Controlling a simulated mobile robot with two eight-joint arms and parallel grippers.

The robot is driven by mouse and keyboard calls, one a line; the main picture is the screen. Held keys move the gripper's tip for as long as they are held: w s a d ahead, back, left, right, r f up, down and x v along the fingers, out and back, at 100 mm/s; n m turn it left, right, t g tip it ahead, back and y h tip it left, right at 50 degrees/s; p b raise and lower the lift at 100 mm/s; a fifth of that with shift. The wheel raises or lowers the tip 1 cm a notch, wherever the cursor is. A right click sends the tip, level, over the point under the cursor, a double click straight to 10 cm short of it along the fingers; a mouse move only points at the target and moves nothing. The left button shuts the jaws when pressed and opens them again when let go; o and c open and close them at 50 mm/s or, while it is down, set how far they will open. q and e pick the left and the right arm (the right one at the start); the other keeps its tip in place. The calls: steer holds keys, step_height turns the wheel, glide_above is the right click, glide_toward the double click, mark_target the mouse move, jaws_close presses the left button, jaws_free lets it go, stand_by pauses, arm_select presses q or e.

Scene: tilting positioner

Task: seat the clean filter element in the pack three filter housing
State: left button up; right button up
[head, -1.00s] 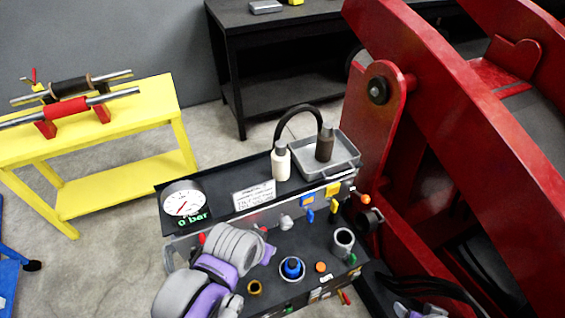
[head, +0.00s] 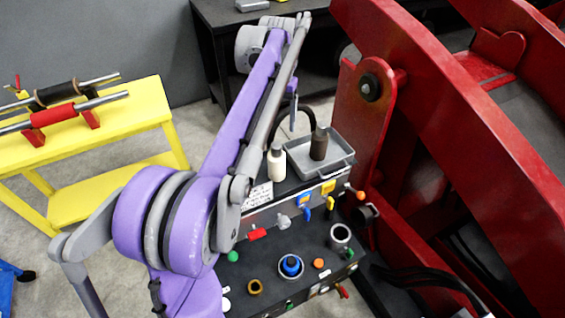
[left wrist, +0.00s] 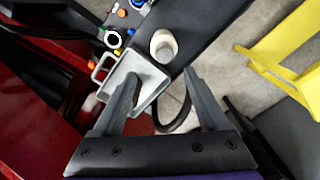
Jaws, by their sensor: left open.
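The clean filter element, a cream-white cylinder with a grey top (head: 276,165), stands upright on the black shelf beside the grey tray. It also shows in the left wrist view (left wrist: 163,45), ahead of the gap between my fingers. My left gripper (left wrist: 163,100) is open and empty, its fingers spread. In the head view only a grey fingertip (head: 293,116) shows, behind my arm and above the element. An open grey cylinder (head: 340,236) stands on the lower black panel and may be the filter housing; no readable label confirms this. My right gripper is not in view.
The grey tray (head: 334,165) holds a dark brown element (head: 319,145). A black hose (left wrist: 174,122) arches close to my fingers. A blue fitting (head: 291,265) and a brass ring (head: 255,287) sit on the panel. A large red frame (head: 440,110) borders the right.

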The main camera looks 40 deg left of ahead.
arm_select(q)
glide_above(276, 144)
steer(key=f, duration=0.4)
steer(key=shift+w+d, duration=0.1)
steer(key=shift+d, duration=0.3)
steer(key=f, duration=0.5)
steer(key=shift+a+f, duration=0.35)
jaws_close()
stand_by(0.5)
